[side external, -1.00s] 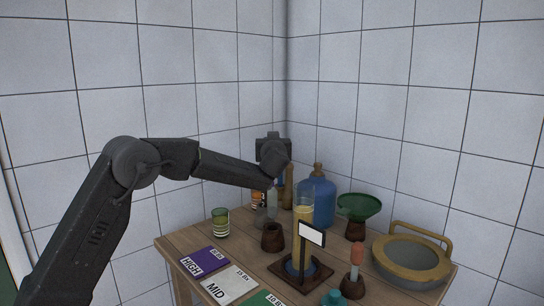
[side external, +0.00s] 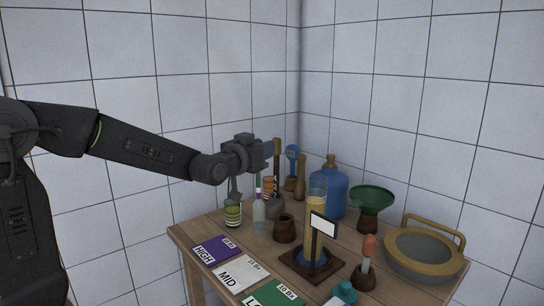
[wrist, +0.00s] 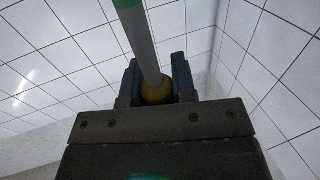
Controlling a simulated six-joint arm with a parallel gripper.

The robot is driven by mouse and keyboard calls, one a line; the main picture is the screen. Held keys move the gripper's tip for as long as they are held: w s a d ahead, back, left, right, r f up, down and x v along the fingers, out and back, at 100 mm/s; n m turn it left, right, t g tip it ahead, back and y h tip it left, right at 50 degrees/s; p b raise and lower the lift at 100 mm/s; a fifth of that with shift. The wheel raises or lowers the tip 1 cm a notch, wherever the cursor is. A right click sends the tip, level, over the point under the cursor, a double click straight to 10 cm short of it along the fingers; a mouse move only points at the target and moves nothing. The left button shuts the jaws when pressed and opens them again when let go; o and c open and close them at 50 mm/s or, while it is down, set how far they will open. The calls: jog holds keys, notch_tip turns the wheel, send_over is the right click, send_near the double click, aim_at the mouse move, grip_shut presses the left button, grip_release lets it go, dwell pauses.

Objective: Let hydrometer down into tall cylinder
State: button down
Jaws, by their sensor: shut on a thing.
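The tall cylinder (side external: 316,225) stands upright, with yellowish liquid inside, on a dark square wooden base (side external: 290,262). My gripper (side external: 262,160) is above the table's back left part, left of the cylinder and higher than its rim. The hydrometer (side external: 258,212) hangs about upright below it, with a banded stem and pale lower body. It is apart from the cylinder; whether its lower end touches the table I cannot tell. In the wrist view my jaws (wrist: 157,88) are shut at a yellowish round end of the hydrometer's white, green-banded stem (wrist: 138,35).
A dark pot (side external: 284,230), a striped green glass (side external: 232,214), a blue demijohn (side external: 333,195), a green funnel (side external: 371,198) and a round basin (side external: 422,268) crowd the table. Coloured cards (side external: 240,272) lie at the front left.

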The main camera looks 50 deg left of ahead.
jog(key=w+a+r+n+g+y, duration=0.1)
jog(key=w+a+r, duration=0.15)
jog(key=r, duration=0.55)
jog(key=w+a+r+n+y, duration=0.1)
jog(key=w+a+r+y, duration=0.15)
jog(key=r, duration=0.55)
jog(key=w+d, duration=0.8)
jog(key=d, duration=0.3)
jog(key=shift+w+d+r+h, duration=0.3)
jog(key=shift+d+h, duration=0.1)
jog(key=shift+h, duration=0.05)
jog(key=shift+s, duration=0.1)
jog(key=shift+f, duration=0.65)
